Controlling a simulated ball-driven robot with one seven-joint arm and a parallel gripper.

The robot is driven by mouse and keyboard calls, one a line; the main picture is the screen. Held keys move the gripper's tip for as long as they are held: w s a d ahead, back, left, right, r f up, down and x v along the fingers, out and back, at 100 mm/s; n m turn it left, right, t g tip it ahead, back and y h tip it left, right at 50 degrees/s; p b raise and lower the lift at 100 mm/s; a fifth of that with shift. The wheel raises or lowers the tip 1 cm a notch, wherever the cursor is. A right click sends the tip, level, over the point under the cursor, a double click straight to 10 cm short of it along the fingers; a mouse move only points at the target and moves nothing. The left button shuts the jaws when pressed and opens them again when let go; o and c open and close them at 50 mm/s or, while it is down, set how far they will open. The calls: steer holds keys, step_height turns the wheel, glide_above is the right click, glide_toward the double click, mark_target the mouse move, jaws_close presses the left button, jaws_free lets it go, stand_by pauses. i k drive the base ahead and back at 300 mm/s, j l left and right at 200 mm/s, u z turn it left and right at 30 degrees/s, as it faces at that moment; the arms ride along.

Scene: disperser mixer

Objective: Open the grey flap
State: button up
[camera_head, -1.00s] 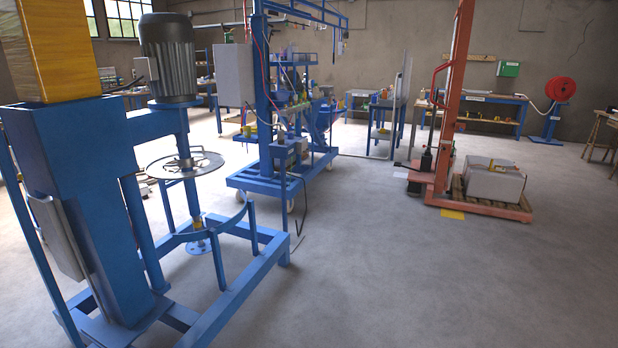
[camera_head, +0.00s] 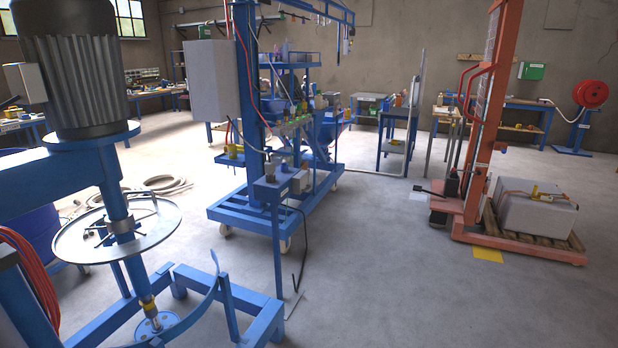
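The blue disperser mixer fills the left side, with a dark ribbed motor (camera_head: 75,75) on top. Below the motor are a round metal lid (camera_head: 160,232) and a vertical blue shaft (camera_head: 116,205). A grey box (camera_head: 214,82) with a flat front hangs on the blue post of a wheeled frame behind the mixer. A smaller grey box (camera_head: 30,82) sits beside the motor at the left edge. I cannot tell whether either box bears the grey flap. My gripper is not in view.
The mixer's blue base frame (camera_head: 262,322) reaches across the floor at the lower left. The wheeled blue frame (camera_head: 250,208) stands behind it. An orange lift (camera_head: 480,150) with a pallet (camera_head: 545,246) stands at right. The floor (camera_head: 400,300) at centre right is clear.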

mark_target(300, 180)
steer(key=i+l, duration=0.1)
steer(key=i, duration=1.9)
steer(key=i+u, duration=0.3)
steer(key=i, duration=0.2)
steer(key=i+l+u, duration=0.2)
steer(key=i+u, duration=0.15)
steer(key=i+l+u, duration=0.3)
steer(key=i, duration=0.25)
